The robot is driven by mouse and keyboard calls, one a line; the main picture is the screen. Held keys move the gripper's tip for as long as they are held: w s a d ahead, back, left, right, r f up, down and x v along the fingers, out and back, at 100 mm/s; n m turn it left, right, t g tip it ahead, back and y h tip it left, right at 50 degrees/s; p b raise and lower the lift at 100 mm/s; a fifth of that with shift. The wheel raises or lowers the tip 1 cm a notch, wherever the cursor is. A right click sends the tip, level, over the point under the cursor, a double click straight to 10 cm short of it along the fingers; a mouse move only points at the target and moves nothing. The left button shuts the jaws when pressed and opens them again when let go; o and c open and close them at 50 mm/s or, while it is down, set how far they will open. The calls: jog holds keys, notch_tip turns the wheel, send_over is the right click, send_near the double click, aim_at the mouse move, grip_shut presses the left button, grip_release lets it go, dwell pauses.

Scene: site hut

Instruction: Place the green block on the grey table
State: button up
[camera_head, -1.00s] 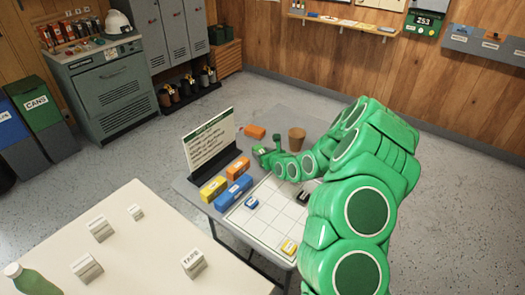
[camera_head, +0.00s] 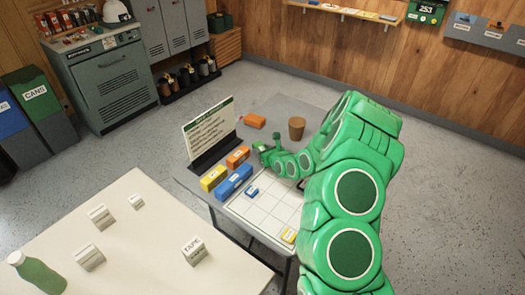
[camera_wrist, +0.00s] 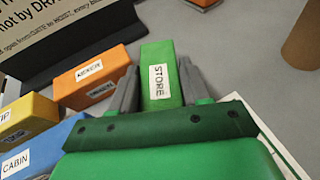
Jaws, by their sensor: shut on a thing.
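The green block (camera_wrist: 160,72), labelled STORE, stands between the two grey fingers of my gripper (camera_wrist: 158,92) in the wrist view. My gripper is shut on it. In the head view my gripper (camera_head: 264,154) is over the far part of the grey table (camera_head: 283,108), right of the sign stand; the block there is small and hard to tell from my green arm. The table top also shows in the wrist view (camera_wrist: 230,62). I cannot tell whether the block touches the table.
Orange (camera_head: 238,157), yellow (camera_head: 213,178) and blue (camera_head: 234,181) blocks line up beside the sign (camera_head: 210,128). A brown cup (camera_head: 296,128) and an orange item (camera_head: 254,120) stand behind. A white grid (camera_head: 268,208) holds small blocks. A cream table (camera_head: 130,250) is nearer.

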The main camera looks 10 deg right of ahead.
jog(key=shift+f, duration=0.55)
jog(key=o, duration=1.3)
jog(key=shift+s, duration=0.1)
jog(key=shift+v, duration=3.85)
